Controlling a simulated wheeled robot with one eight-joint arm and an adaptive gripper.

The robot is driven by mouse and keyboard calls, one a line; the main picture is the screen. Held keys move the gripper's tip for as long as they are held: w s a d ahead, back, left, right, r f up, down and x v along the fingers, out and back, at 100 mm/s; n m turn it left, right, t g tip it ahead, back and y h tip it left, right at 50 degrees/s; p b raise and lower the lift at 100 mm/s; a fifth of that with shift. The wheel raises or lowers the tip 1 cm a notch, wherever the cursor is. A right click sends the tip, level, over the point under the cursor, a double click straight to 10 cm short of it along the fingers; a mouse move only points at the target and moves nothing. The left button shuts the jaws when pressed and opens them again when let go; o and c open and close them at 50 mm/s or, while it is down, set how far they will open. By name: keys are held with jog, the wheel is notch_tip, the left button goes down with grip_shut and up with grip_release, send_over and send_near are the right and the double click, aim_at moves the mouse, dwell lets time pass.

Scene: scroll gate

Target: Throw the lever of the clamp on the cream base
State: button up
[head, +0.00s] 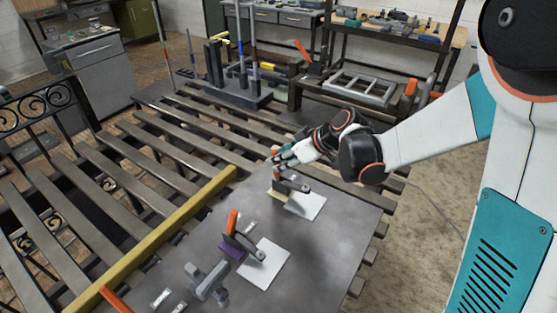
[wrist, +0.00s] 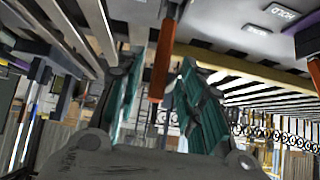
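The clamp on the cream base (head: 277,195) stands at the far part of the grey table, beside a white plate. Its dark metal body (head: 292,184) shows, but its handle is mostly hidden by my gripper in the head view. My gripper (head: 281,156) is just above this clamp. In the wrist view, which looks upside down, an orange lever handle (wrist: 161,70) lies between my two spread teal-padded fingers (wrist: 162,88). Gaps seem to show on both sides of the handle; I cannot tell whether either finger touches it.
A second clamp with an orange lever (head: 232,222) on a purple base (head: 231,252) stands nearer, with another white plate (head: 264,262). A grey fixture (head: 208,283) is at the front. A yellow bar (head: 165,232) edges the table, with slatted metal beyond.

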jog(key=v, duration=0.9)
jog(key=shift+s+d+r, duration=0.1)
jog(key=shift+s, duration=0.05)
jog(key=shift+w+r, duration=0.1)
jog(key=shift+w, duration=0.1)
jog(key=c, duration=0.8)
jog(key=w+a+g+h+p, duration=0.1)
jog(key=w+a+g+p, duration=0.1)
jog(key=w+a+p, duration=0.1)
jog(key=w+a+g+h+p, duration=0.2)
jog(key=w+a+p, duration=0.1)
jog(key=w+a+n+g+h+p, duration=0.1)
jog(key=w+a+g+p, duration=0.1)
jog(key=w+a+p, duration=0.1)
jog(key=shift+w+r+h, duration=0.3)
jog(key=shift+r, duration=0.1)
grip_shut()
jog(key=w+a+r+g+h+p, duration=0.1)
jog(key=w+a+g+h+p, duration=0.15)
jog(key=a+h+p, duration=0.35)
jog(key=s+d+f+m+b, duration=0.1)
jog(key=s+d+f, duration=0.2)
jog(key=f, duration=0.5)
jog(key=shift+s+d+f, duration=0.4)
jog(key=shift+d, duration=0.2)
